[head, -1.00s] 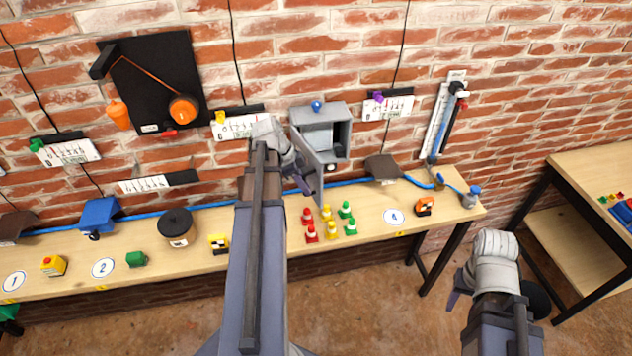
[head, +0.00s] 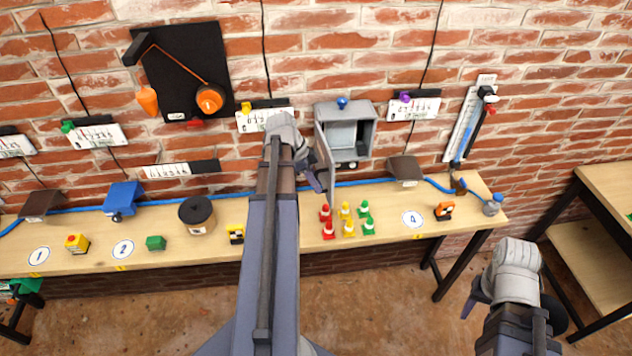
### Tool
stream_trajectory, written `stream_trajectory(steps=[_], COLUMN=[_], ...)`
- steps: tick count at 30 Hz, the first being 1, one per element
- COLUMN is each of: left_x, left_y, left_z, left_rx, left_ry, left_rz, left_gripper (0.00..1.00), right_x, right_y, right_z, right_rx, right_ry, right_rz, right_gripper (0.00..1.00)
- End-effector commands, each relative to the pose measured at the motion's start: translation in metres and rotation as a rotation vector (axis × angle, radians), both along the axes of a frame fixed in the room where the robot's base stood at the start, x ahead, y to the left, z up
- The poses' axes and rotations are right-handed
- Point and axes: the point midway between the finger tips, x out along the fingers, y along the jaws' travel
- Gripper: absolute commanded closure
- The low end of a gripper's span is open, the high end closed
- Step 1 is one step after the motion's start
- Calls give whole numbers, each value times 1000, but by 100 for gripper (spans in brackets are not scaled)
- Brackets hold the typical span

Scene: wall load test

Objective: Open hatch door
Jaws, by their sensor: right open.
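The grey hatch box (head: 364,110) hangs on the brick wall above the table, with a blue knob on top. Its front stands open and shows a hollow inside. The hatch door (head: 328,172) is on the box's left side, swung out toward me and seen nearly edge-on. My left gripper (head: 315,178) is at the door's left side and hides part of it. Whether it touches the door, and whether its jaws are shut, I cannot tell. My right gripper (head: 472,297) is open and empty, low at the right, in front of the table and away from the hatch.
The wooden table (head: 290,260) runs below the hatch. Several red, yellow and green cones (head: 347,222) stand under the door. A brown sloped cover (head: 405,170) and a blue hose (head: 440,185) are to the right. A second table (head: 605,255) stands far right.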

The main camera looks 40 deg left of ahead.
Motion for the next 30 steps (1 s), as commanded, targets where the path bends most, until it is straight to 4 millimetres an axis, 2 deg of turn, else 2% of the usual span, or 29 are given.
stream_trajectory(steps=[1,6,14,19,30], left_x=[0,0,0,-1,-12], left_y=[0,0,0,2,14], left_z=[0,0,1,9,52], left_rx=[0,0,0,0,1], left_ry=[0,-2,-2,-2,-2], left_rz=[0,-1,-1,-1,1], left_gripper=[72,55,55,55,55], right_x=[0,0,0,0,0], right_y=[0,0,0,0,0], right_z=[0,0,1,8,52], right_rx=[0,0,0,0,0], right_ry=[0,0,0,0,1], right_rz=[0,0,0,1,-9], right_gripper=[50,50,50,50,50])
